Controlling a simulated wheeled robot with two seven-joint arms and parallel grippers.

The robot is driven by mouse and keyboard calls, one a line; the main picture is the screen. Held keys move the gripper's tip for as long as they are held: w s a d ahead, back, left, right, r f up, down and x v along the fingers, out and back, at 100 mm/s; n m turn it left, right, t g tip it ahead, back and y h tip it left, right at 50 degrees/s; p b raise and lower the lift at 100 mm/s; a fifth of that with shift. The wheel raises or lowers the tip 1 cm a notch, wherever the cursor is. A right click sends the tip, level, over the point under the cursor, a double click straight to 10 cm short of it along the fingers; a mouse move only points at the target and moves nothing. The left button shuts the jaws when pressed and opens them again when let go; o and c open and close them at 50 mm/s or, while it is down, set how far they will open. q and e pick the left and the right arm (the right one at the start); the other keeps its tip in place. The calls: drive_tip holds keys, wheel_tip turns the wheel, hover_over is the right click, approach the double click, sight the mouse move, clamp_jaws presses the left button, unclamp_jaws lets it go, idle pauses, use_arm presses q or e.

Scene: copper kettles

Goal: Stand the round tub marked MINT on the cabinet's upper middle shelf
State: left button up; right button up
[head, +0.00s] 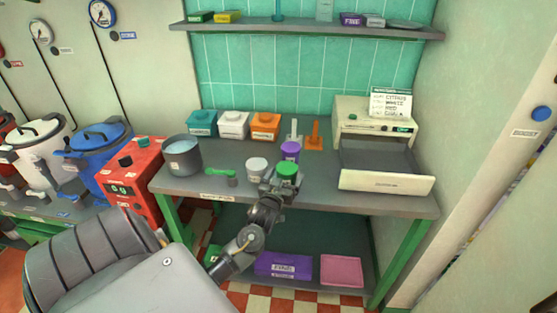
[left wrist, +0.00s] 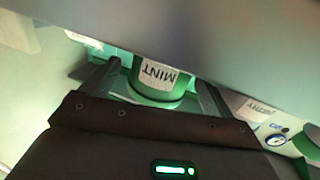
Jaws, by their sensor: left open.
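The round MINT tub with a green lid (head: 287,169) stands near the front edge of the grey workbench (head: 215,186). In the left wrist view its white label reading MINT (left wrist: 156,76) shows upside down, and its top is cut off by a grey surface. My left gripper (head: 284,187) is at the tub from the front. In the left wrist view its two fingers (left wrist: 152,92) are open, one on each side of the tub; I cannot tell if they touch it. I cannot make out a cabinet. My right gripper is not in view.
A white-lidded tub (head: 257,169) and a purple-lidded tub (head: 290,150) stand close by. A grey pot (head: 183,155) is to the left, a cream machine with a tray (head: 385,183) to the right. A wall shelf (head: 300,30) holds small boxes.

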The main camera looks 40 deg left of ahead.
use_arm(q)
drive_tip(key=b+v, duration=0.1)
drive_tip(key=v, duration=0.8)
drive_tip(key=shift+s, duration=0.15)
